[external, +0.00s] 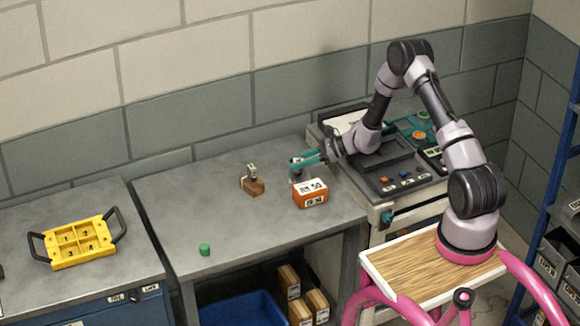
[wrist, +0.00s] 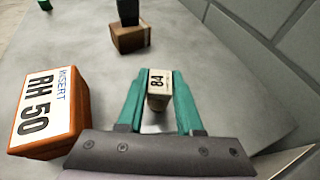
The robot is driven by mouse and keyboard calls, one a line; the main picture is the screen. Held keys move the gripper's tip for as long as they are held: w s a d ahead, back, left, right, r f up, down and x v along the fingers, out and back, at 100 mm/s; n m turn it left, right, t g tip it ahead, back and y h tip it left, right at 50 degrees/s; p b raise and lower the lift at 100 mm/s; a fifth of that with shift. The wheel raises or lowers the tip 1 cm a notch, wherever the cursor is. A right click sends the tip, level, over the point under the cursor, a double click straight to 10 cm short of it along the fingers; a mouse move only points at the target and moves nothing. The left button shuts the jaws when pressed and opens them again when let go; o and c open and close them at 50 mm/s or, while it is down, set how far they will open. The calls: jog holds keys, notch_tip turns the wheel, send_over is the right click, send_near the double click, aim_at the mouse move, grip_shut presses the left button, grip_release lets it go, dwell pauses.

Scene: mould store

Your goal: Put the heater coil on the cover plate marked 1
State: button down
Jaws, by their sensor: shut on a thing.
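My gripper (external: 297,160) reaches left over the grey bench. I cannot tell whether this block is the heater coil. A small part of it shows under the fingers in the external view (external: 297,177). A yellow tray (external: 84,262) with black handles lies on the left cabinet.
An orange box (external: 309,200) labelled RH 50 stands close beside my gripper. A brown block (external: 254,187) with a dark upright piece stands farther left. A green cylinder (external: 205,250) is near the bench's front edge. The bench between them is clear.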

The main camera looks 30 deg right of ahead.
jog(key=shift+f, duration=0.15)
jog(key=c, duration=0.6)
grip_release()
jog(key=shift+o, duration=0.2)
jog(key=shift+d+r, duration=0.1)
jog(key=shift+r, duration=0.1)
jog(key=v, duration=1.2)
jog(key=s+a+r+n+g+h, duration=0.15)
jog(key=s+r+n, duration=0.45)
jog(key=r, duration=0.6)
jog(key=s+r+n+g+h, duration=0.2)
jog(key=s+r+n, duration=0.2)
jog(key=s+r, duration=0.5)
jog(key=s+d+r+n+t+h, duration=0.2)
jog(key=s+d+r+n+h, duration=0.1)
jog(key=s+r, duration=0.4)
jog(key=s+d+r+n+t+h, duration=0.3)
jog(key=s+r, duration=0.5)
jog(key=s, duration=0.3)
jog(key=shift+d+n+h, duration=0.45)
jog(key=shift+d+n, duration=0.5)
jog(key=shift+n, duration=0.15)
